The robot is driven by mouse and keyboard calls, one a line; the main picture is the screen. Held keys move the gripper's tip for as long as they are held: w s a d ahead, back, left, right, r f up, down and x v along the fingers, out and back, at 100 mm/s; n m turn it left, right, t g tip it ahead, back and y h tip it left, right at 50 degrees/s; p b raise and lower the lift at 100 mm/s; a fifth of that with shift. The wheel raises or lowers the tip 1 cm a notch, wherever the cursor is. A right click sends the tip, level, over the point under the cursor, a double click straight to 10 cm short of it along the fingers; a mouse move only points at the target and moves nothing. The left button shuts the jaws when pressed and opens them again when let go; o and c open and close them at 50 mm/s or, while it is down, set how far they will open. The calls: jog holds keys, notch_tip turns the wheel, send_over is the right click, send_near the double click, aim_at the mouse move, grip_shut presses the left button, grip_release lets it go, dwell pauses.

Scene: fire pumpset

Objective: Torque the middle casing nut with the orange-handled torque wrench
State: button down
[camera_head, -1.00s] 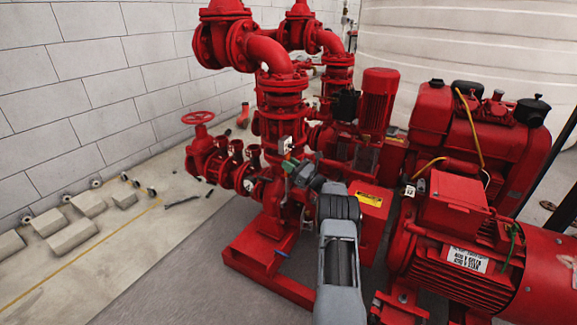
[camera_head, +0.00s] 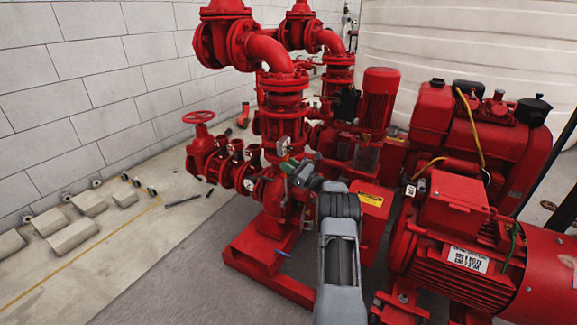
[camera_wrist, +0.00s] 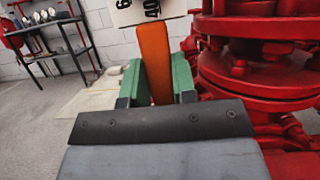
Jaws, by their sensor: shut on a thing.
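My gripper (camera_head: 296,171) is at the front of the red pump casing (camera_head: 272,190) in the head view. In the wrist view its green fingers (camera_wrist: 157,84) are shut on the orange handle of the torque wrench (camera_wrist: 155,62). The handle stands up between the fingers. A white plate with black figures (camera_wrist: 150,10) is at the handle's upper end; I cannot tell whether it belongs to the wrench. Red flanged casing (camera_wrist: 262,75) stands close on the right. The wrench head and the middle casing nut cannot be made out in either view.
A red motor (camera_head: 470,245) and engine (camera_head: 480,140) crowd the right side. A handwheel valve (camera_head: 199,118) is left of the pump. A dark tool (camera_head: 182,201) and pale blocks (camera_head: 70,224) lie on the floor. A black rack (camera_wrist: 48,40) stands farther off.

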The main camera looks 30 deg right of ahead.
jog(key=shift+s+d+r+p, duration=0.15)
jog(key=shift+s+d, duration=0.25)
jog(key=shift+s, duration=0.35)
jog(key=shift+s+d+f+p, duration=0.1)
jog(key=shift+s+d+p, duration=0.1)
jog(key=shift+s+d, duration=0.35)
jog(key=shift+s+d+r+p, duration=0.15)
jog(key=shift+s+d, duration=0.1)
jog(key=shift+s, duration=0.65)
jog(key=shift+f, duration=0.1)
notch_tip(320, 180, up, 14)
jog(key=p, duration=0.7)
jog(key=s+a+f+n+g+y+b, duration=0.2)
jog(key=s+a+f, duration=0.2)
jog(key=a+f, duration=0.5)
jog(key=s+a+f+n+g+y+b, duration=0.1)
jog(key=s+a+f+g+y+b, duration=0.3)
jog(key=a, duration=0.8)
jog(key=s+a+f+n+y+b, duration=0.1)
jog(key=s+a+f+n, duration=0.1)
jog(key=s+a+f, duration=0.55)
jog(key=w+a+r+p, duration=0.1)
jog(key=r+p, duration=1.2)
jog(key=p, duration=0.3)
jog(key=w+a+r+p, duration=0.1)
jog(key=a+r+p, duration=0.1)
jog(key=r+p, duration=1.1)
jog(key=p, duration=0.4)
jog(key=shift+r, duration=0.35)
